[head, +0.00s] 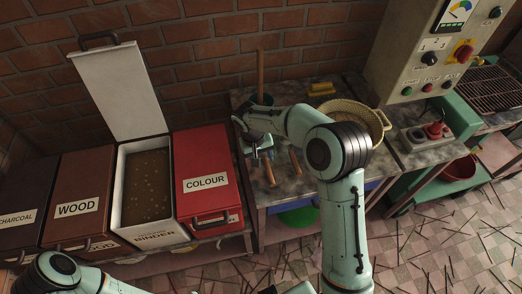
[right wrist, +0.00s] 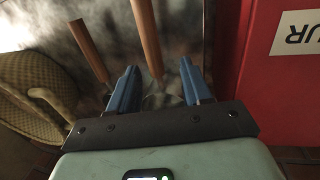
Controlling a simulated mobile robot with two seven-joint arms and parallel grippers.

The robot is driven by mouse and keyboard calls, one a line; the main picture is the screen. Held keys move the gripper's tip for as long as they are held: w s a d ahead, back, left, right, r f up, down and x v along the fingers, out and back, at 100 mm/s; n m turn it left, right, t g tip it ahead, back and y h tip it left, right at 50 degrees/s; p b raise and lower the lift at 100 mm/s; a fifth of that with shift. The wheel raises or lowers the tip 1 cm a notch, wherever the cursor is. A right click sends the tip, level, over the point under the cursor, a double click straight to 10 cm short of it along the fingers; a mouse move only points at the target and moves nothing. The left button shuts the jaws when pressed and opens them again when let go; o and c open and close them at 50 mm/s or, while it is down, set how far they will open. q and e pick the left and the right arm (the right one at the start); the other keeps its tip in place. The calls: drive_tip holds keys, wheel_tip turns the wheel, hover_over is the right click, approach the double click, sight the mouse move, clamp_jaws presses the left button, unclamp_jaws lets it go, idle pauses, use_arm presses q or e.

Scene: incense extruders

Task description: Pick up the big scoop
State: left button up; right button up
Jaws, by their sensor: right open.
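Two scoops with brown wooden handles lie on the grey worktop (head: 387,153). In the head view, one handle (head: 270,173) is just below my right gripper (head: 259,153), and the other handle (head: 295,161) is to its right. In the right wrist view, my right gripper (right wrist: 158,82) is open, with blue fingers apart. One scoop's handle (right wrist: 147,38) runs into the gap between them; contact cannot be told. The second handle (right wrist: 88,50) lies to the left, outside the fingers. The metal scoop ends are mostly hidden, so I cannot tell which is bigger. My left gripper is out of view.
The red COLOUR box (head: 205,172) stands close left of the right gripper, its side also close in the right wrist view (right wrist: 277,80). The BINDER box (head: 147,190) is open. A woven basket (head: 372,112) stands behind my right arm. A yellow item (head: 321,89) lies near the wall.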

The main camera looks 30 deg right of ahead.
sight(265, 160)
drive_tip(key=f, duration=0.1)
drive_tip(key=d+f, duration=0.1)
drive_tip(key=f, duration=0.2)
drive_tip(key=shift+d+f, duration=0.35)
clamp_jaws()
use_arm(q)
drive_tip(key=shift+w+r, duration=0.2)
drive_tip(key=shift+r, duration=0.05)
use_arm(e)
drive_tip(key=shift+r, duration=0.1)
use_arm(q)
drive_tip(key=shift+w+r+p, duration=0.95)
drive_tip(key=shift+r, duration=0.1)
use_arm(e)
wheel_tip(265, 160, up, 20)
